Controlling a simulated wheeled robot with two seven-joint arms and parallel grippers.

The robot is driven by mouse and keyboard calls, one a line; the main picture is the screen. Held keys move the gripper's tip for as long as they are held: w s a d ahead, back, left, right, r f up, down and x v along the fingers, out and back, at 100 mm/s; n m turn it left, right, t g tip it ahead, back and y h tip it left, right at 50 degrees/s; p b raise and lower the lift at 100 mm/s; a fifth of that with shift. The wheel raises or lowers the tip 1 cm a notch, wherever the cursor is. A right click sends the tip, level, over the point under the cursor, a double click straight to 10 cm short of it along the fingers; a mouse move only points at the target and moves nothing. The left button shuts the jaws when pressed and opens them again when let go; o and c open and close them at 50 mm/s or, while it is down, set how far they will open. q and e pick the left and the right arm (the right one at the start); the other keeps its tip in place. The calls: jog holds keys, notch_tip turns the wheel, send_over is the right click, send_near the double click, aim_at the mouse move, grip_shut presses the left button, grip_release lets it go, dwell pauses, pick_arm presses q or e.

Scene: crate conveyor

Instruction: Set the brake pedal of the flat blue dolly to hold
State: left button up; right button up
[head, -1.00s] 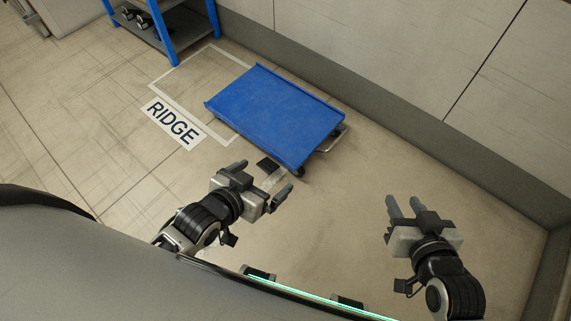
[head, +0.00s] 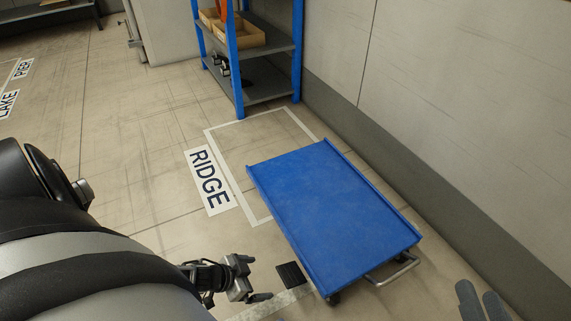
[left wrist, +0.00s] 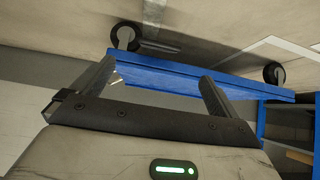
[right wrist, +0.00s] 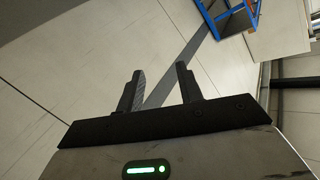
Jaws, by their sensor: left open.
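The flat blue dolly (head: 335,210) stands on the floor against the outlined RIDGE spot. A dark flat pad (head: 291,275), which looks like its brake pedal, sticks out by its near left edge; whether it is up or down cannot be told. My left gripper (head: 253,279) is open and empty, low and just left of the pad, apart from it. In the left wrist view the dolly's blue edge (left wrist: 180,78) lies beyond the open fingers. My right gripper (head: 480,298) is open and empty at the lower right, right of the dolly; its right wrist view shows the fingers apart.
The dolly has a metal handle (head: 392,270) on its near right end. A blue shelf rack (head: 268,88) stands behind, and a wall (head: 450,120) runs along the right. The RIDGE label (head: 209,180) lies on open floor to the left.

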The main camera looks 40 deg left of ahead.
aim_at(282, 277)
pick_arm(q)
jog(key=b+x, duration=0.4)
jog(key=x, duration=0.3)
jog(key=shift+f, duration=0.4)
jog(key=b+x, duration=0.3)
jog(key=x, duration=0.1)
jog(key=shift+w+d+f, duration=0.15)
jog(key=shift+w+d, duration=0.05)
jog(key=shift+w, duration=0.25)
pick_arm(e)
notch_tip(282, 277, up, 11)
jog(key=n+t+y, duration=0.4)
jog(key=n+y, duration=0.4)
jog(key=n, duration=0.2)
jog(key=shift+w+d+r+n+t, duration=0.15)
jog(key=shift+w+n+t, duration=0.15)
jog(key=shift+n+t, duration=0.1)
